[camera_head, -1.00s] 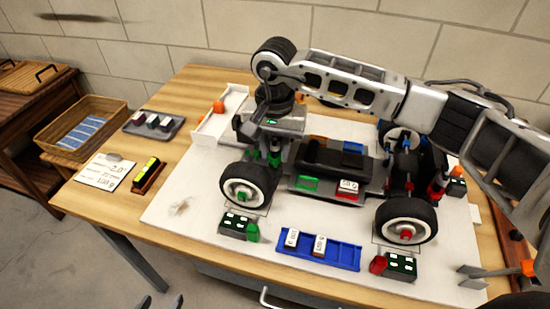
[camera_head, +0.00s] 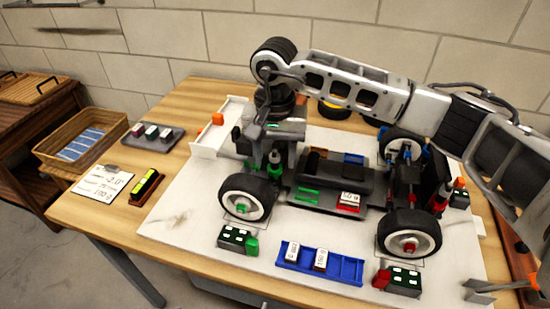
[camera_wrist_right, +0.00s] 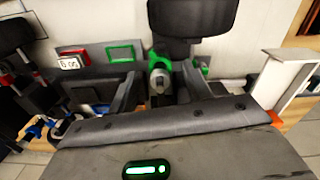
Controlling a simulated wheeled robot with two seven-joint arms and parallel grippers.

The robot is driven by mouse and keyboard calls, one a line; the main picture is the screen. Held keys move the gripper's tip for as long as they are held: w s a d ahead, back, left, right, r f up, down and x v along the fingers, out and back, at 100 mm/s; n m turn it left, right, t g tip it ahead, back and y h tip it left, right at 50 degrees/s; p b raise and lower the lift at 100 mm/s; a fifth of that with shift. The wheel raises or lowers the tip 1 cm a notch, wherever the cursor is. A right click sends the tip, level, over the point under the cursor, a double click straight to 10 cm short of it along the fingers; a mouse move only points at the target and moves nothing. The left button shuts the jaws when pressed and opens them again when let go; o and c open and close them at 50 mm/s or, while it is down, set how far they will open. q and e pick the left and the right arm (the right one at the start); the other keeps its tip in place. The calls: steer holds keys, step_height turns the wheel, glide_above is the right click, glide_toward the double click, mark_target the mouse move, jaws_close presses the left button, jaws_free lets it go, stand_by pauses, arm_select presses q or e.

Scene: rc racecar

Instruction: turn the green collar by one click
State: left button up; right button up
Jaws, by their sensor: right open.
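The green collar (camera_wrist_right: 160,64) is on the grey shock absorber by the black tire in the right wrist view. In the head view the green collar (camera_head: 275,157) shows small, behind the car's near left wheel (camera_head: 248,196). My right gripper (camera_wrist_right: 158,88) is open, with one finger on each side of the shock just below the collar. I cannot tell whether the fingers touch it. In the head view my right gripper (camera_head: 264,150) reaches down beside the shock and is partly hidden by the car. My left gripper is not in view.
A blue tray (camera_head: 320,277) with two white-topped weights lies in front of the car. Dark green-and-black blocks (camera_head: 235,238) sit near the wheels. A white card (camera_head: 102,182), a yellow level (camera_head: 147,186) and a grey tray (camera_head: 153,135) lie left. A wicker basket (camera_head: 112,128) stands beyond.

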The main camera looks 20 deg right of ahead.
step_height(320, 180, up, 14)
steer(key=shift+r+b, duration=0.25)
steer(key=shift+b, duration=0.05)
stand_by(0.3)
